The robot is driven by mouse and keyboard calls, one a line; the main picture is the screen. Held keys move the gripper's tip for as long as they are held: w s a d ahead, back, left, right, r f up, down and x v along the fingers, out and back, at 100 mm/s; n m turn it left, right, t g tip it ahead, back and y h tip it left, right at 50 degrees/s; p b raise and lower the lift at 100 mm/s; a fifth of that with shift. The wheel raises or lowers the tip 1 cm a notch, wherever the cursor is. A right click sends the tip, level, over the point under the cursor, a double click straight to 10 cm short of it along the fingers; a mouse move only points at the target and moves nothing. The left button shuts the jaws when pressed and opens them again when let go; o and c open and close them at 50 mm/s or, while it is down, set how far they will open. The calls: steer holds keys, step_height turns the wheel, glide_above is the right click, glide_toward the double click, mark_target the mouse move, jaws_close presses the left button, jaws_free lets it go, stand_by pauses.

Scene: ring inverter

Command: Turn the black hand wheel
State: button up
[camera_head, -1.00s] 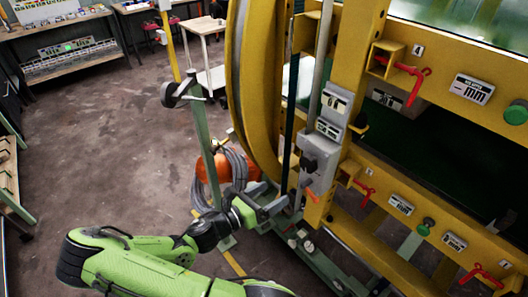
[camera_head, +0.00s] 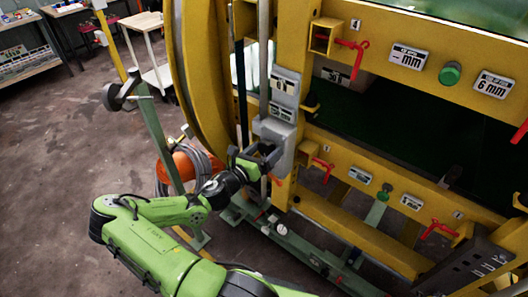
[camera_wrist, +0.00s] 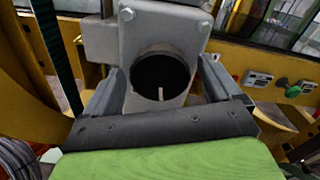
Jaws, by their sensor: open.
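The black hand wheel (camera_wrist: 160,72) is a round dark disc with a short pale mark, on the front of a grey box (camera_wrist: 104,40). In the wrist view it sits between the two fingers of my gripper (camera_wrist: 161,80). The gripper is open, with one finger left and one right of the wheel, and grey housing shows between each finger and the rim. I cannot tell how far the fingertips reach in depth. In the head view my gripper (camera_head: 262,155) is at the lower part of the grey box (camera_head: 283,115) and largely hides the wheel.
The yellow frame (camera_head: 292,40) with red handles (camera_head: 352,46) and green knobs (camera_head: 450,73) rises behind and right. A green post (camera_head: 157,135) with a dark round end stands left of my arm, near an orange reel (camera_head: 178,165) with grey hose.

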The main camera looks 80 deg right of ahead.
steer(key=c, duration=1)
steer(key=shift+m, duration=0.4)
